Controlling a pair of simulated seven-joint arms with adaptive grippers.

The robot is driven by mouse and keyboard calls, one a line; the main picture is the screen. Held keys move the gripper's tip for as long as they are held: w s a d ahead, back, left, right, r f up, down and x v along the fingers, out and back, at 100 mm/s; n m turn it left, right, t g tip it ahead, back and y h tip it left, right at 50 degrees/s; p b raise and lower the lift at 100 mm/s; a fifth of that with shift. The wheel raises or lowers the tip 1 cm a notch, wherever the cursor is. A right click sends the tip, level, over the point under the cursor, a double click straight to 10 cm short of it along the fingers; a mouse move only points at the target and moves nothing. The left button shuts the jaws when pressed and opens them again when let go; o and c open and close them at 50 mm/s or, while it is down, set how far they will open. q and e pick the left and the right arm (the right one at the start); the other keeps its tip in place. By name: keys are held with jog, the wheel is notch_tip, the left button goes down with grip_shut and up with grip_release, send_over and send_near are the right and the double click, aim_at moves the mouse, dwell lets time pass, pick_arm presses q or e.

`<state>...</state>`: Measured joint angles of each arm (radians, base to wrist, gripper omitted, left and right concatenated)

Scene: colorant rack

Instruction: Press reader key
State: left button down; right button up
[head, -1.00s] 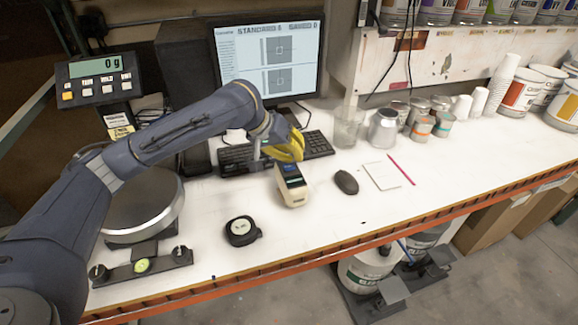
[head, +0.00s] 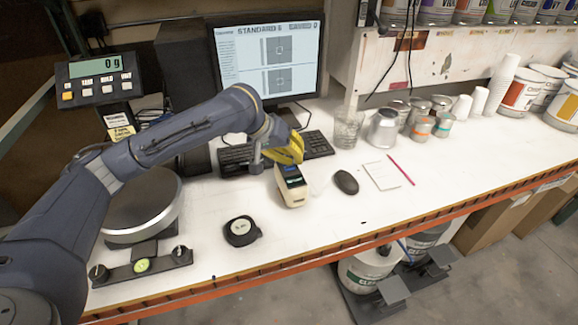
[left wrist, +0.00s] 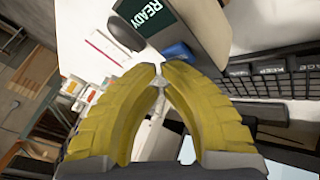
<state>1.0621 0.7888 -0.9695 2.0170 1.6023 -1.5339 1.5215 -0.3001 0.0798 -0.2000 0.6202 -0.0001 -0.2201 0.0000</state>
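The reader (head: 292,190) is a cream handheld device with a dark screen, lying on the white bench in front of the keyboard. In the left wrist view its dark green screen (left wrist: 160,14) reads READY. A blue key (left wrist: 178,51) shows below the screen, just beyond the fingertips. My left gripper (head: 297,158) has yellow fingers and is over the far end of the reader. In the left wrist view the tips of my left gripper (left wrist: 161,70) meet with nothing between them. I cannot tell whether they touch the key. My right gripper is not in view.
A black mouse (head: 346,182), a notepad (head: 382,176) and a pink pencil (head: 401,169) lie right of the reader. The keyboard (head: 318,144) and monitor (head: 265,60) are behind. A round black item (head: 241,231) is front left. The front bench is mostly clear.

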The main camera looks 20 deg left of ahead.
aim_at(294, 166)
pick_arm(q)
jog(key=shift+f, duration=0.2)
dwell(0.4)
jog(key=shift+r, duration=0.8)
jog(key=shift+r, duration=2.5)
